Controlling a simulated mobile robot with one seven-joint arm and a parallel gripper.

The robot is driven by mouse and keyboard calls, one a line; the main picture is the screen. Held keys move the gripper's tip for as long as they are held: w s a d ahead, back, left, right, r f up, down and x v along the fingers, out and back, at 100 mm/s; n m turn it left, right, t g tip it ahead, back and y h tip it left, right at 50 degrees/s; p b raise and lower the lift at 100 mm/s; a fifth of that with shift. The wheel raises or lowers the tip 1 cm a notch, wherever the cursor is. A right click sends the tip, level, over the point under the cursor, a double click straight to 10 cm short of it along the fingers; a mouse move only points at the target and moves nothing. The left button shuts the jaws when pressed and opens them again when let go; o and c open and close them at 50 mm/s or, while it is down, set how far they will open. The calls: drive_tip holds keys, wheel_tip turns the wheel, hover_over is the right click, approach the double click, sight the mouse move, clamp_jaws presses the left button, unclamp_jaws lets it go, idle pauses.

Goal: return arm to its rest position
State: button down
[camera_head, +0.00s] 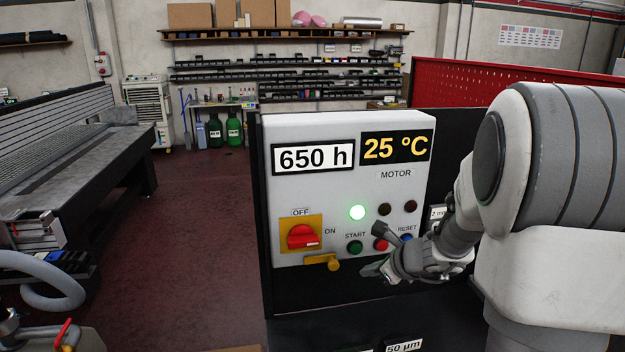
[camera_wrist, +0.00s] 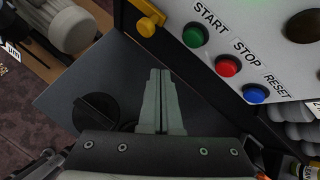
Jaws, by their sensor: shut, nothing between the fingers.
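My arm (camera_head: 560,150) reaches in from the right in the head view, bent in front of the panel's right side. My gripper (camera_head: 372,270) is near the panel's lower edge, below the buttons. In the wrist view my gripper (camera_wrist: 160,75) has its two fingers together with nothing between them. The fingers point toward a dark surface (camera_wrist: 90,85) and appear apart from the panel. The control panel (camera_head: 350,185) shows a lit green-white lamp (camera_head: 357,212), a red rotary switch (camera_head: 301,236) turned to ON, and readouts of 650 h and 25 °C.
Green START (camera_wrist: 195,36), red STOP (camera_wrist: 228,65) and blue RESET (camera_wrist: 257,94) buttons lie close to the gripper. A yellow latch (camera_head: 322,262) projects under the switch. A grid table (camera_head: 75,155) stands at left. The floor (camera_head: 190,230) between is open.

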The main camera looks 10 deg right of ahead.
drive_tip(key=s+a+r+n+g+y, duration=0.2)
drive_tip(key=s+a+r+n, duration=0.8)
drive_tip(key=a+n, duration=0.4)
drive_tip(key=s+d+n+h, duration=0.1)
drive_tip(key=s+n+h, duration=0.1)
drive_tip(key=s+n, duration=0.5)
drive_tip(key=s+d+r+n+g+h, duration=0.1)
drive_tip(key=s+d+n+h, duration=0.1)
drive_tip(key=s+n, duration=0.5)
drive_tip(key=shift+s+r+n+h, duration=0.15)
drive_tip(key=shift+s+n+h, duration=0.25)
drive_tip(key=shift+s, duration=0.75)
drive_tip(key=shift+a, duration=0.15)
